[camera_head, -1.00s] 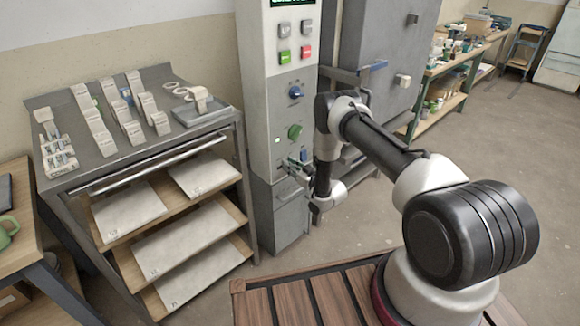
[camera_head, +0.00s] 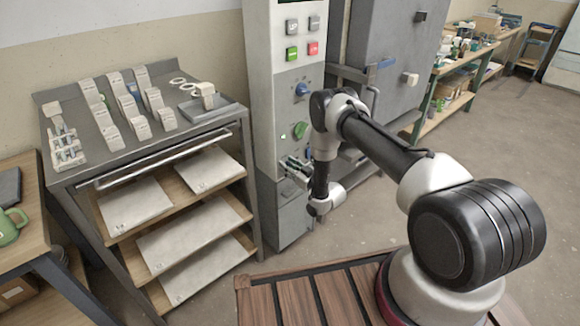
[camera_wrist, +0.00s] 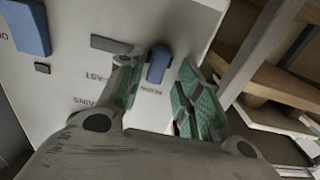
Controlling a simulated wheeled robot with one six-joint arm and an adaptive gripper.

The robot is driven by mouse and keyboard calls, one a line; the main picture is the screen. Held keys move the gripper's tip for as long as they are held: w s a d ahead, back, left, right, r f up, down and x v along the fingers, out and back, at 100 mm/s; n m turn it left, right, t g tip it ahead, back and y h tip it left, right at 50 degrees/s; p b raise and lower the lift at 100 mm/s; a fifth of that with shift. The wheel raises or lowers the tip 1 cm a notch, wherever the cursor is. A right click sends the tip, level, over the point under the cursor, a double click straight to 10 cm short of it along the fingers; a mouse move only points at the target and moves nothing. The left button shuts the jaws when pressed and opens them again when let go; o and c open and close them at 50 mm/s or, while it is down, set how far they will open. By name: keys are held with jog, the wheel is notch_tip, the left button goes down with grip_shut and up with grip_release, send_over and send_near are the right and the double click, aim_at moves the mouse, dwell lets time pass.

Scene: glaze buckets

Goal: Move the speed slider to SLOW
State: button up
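The speed slider is a blue knob (camera_wrist: 158,63) on a dark slot (camera_wrist: 115,45) in the pale panel. In the wrist view it stands at the right end of the visible slot, above the upside-down SLOW label (camera_wrist: 150,90); the FAST label (camera_wrist: 97,77) is farther left. My gripper (camera_wrist: 165,75) is open, with one green-padded finger on each side of the knob. The left finger is close beside it and covers part of the slot; I cannot tell whether it touches. In the head view my gripper (camera_head: 294,168) is low at the panel and hides the slider.
A larger blue control (camera_wrist: 28,28) is on the panel's left in the wrist view. The head view shows a blue knob (camera_head: 302,89) and green knob (camera_head: 301,130) above my gripper.

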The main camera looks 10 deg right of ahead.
jog(key=v, duration=1.2)
jog(key=shift+f, duration=0.1)
